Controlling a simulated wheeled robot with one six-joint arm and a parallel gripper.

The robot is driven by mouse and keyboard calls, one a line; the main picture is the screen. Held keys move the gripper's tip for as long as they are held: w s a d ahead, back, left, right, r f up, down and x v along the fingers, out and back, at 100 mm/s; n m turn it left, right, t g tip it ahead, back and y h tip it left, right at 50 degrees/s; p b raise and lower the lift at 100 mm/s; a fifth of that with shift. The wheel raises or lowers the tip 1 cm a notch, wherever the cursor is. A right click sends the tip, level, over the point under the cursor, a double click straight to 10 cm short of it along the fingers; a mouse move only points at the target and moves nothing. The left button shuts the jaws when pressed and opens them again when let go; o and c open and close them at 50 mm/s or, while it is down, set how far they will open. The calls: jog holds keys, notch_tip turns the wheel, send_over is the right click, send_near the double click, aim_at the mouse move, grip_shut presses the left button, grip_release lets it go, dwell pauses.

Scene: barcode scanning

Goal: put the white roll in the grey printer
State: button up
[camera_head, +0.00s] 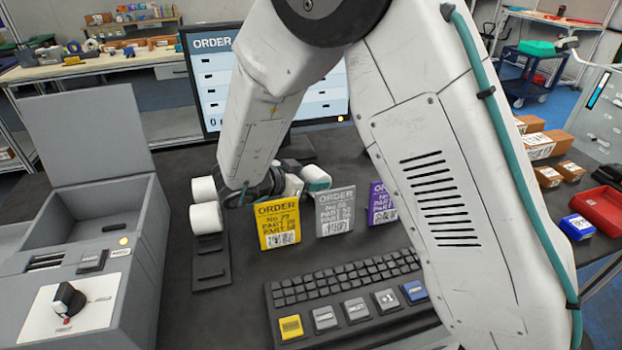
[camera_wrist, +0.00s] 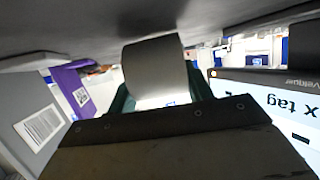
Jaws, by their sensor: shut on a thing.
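The grey printer (camera_head: 75,240) stands at the left in the head view. Its lid (camera_head: 87,130) is up and the bay (camera_head: 75,225) inside looks empty. My gripper (camera_head: 315,184) is in front of the monitor, behind the order cards, with its green fingers partly hidden. It is shut on a white roll (camera_head: 316,173). In the wrist view the same roll (camera_wrist: 155,68) sits between the green fingers, close to the dark table top. Two more white rolls (camera_head: 205,204) are on a dark stand left of my gripper.
Yellow (camera_head: 279,225), grey (camera_head: 336,212) and purple (camera_head: 380,203) order cards stand in front of my gripper. A keyboard (camera_head: 345,290) lies nearer. The monitor (camera_head: 215,80) stands behind. My arm covers much of the right side; boxes and a red tray (camera_head: 600,207) are beyond it.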

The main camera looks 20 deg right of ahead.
jog(key=shift+f, duration=0.3)
jog(key=shift+s+d+f, duration=0.1)
jog(key=shift+s+f, duration=0.15)
jog(key=shift+f, duration=0.15)
jog(key=o, duration=1)
jog(key=shift+o, duration=0.2)
jog(key=shift+w+r, duration=0.1)
jog(key=shift+r, duration=0.3)
jog(key=v, duration=0.7)
jog(key=shift+a+r, duration=0.25)
jog(key=shift+a, duration=0.05)
